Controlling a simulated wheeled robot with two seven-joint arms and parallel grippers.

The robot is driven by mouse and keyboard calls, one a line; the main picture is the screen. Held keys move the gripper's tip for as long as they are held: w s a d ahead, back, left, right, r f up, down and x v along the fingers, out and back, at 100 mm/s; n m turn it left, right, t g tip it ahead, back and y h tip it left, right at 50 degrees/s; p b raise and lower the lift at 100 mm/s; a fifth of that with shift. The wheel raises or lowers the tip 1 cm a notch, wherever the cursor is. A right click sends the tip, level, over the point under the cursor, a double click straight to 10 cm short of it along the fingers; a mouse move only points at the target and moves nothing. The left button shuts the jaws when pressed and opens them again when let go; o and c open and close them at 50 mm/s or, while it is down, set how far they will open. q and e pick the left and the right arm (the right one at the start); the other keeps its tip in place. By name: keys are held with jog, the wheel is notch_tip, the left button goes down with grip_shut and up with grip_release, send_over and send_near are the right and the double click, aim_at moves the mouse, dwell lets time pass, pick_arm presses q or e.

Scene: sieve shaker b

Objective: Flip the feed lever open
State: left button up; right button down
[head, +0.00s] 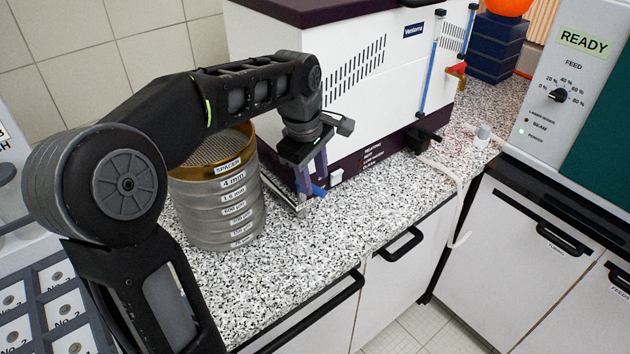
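My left gripper (312,184) points down at the front lower corner of the white and dark-purple bath unit (357,70). Its two fingers stand apart. A small blue handle (319,190) shows at the fingertips, low against the unit's base; it may be the feed lever. I cannot tell whether the fingers touch it, and part of it is hidden by them. No label naming a feed lever can be read there. My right gripper is not in view.
A stack of sieves (218,215) with a brass top stands left of the gripper, under my arm. A control panel (570,85) reading READY, with a FEED knob (558,95), is at the right. The speckled counter (330,235) is clear in front.

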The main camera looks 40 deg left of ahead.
pick_arm(q)
jog(key=shift+w+f, duration=0.25)
jog(key=shift+f, duration=1.05)
grip_shut()
